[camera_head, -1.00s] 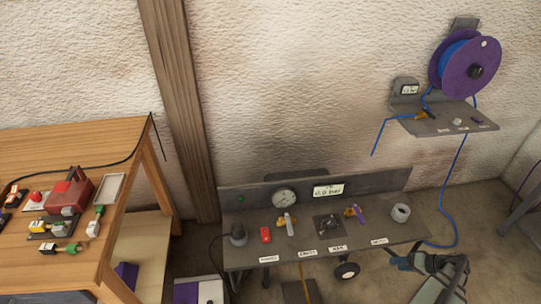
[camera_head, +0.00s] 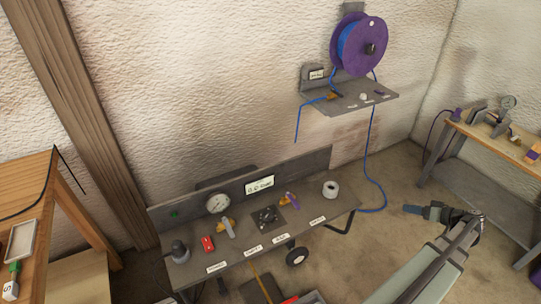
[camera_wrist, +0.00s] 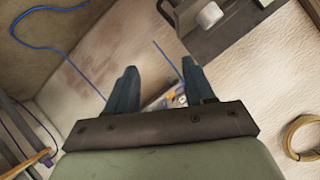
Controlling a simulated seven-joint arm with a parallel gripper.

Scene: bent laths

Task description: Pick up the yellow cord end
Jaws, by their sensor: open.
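A thin yellow line, perhaps the yellow cord, hangs below the front edge of the grey bench (camera_head: 258,274) in the head view. I cannot make out its end. In the wrist view a yellow coil (camera_wrist: 303,138) shows at the right edge; I cannot tell whether it is the same cord. My gripper (camera_head: 412,209) is to the right of the grey bench in the head view, over the floor. In the wrist view my gripper (camera_wrist: 160,80) has its two fingers apart with nothing held between them.
A wooden bench (camera_head: 480,135) stands at the right, a wooden table (camera_head: 25,200) at the left. Floor is clear between the grey bench and the right bench.

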